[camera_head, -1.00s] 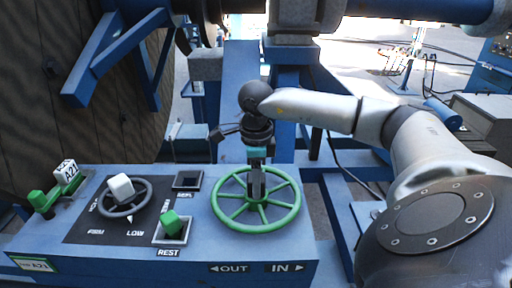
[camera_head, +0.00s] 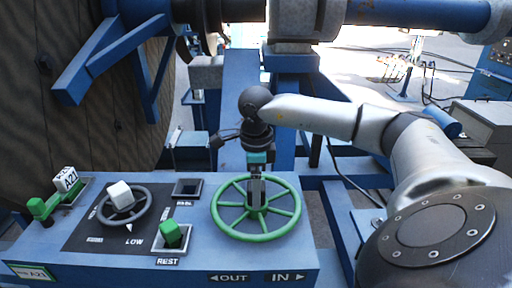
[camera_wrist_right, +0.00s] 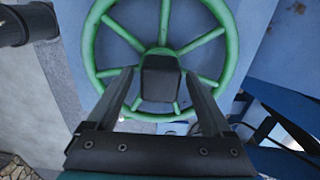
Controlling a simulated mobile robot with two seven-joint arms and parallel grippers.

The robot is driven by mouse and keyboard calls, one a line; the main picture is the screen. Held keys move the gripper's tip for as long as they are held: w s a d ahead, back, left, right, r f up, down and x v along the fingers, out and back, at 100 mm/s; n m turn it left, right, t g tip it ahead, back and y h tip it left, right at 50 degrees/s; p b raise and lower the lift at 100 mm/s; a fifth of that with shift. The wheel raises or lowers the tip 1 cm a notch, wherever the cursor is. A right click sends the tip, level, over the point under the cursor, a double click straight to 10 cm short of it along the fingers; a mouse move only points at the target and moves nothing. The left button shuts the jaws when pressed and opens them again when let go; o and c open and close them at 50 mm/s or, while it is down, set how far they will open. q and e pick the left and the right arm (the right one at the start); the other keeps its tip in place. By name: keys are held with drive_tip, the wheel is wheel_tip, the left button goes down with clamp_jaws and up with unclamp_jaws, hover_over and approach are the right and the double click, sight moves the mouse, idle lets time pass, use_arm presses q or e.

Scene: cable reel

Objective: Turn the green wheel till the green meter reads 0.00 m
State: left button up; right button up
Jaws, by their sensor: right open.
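The green wheel (camera_head: 293,232) is a spoked ring lying on the sloped top of the blue console, above the OUT and IN labels. It also fills the upper middle of the right wrist view (camera_wrist_right: 232,50), with a dark block (camera_wrist_right: 160,78) at its hub. My right gripper (camera_head: 257,203) is over the wheel's hub, pointing down. In the wrist view its two fingers (camera_wrist_right: 160,82) are apart, one on each side of the dark block, with gaps visible. No green meter or reading shows. My left gripper is not in view.
A large reel (camera_head: 30,110) stands behind left.

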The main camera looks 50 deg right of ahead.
wheel_tip(320, 180, up, 15)
drive_tip(key=p, duration=0.1)
drive_tip(key=shift+f, duration=0.15)
idle(0.6)
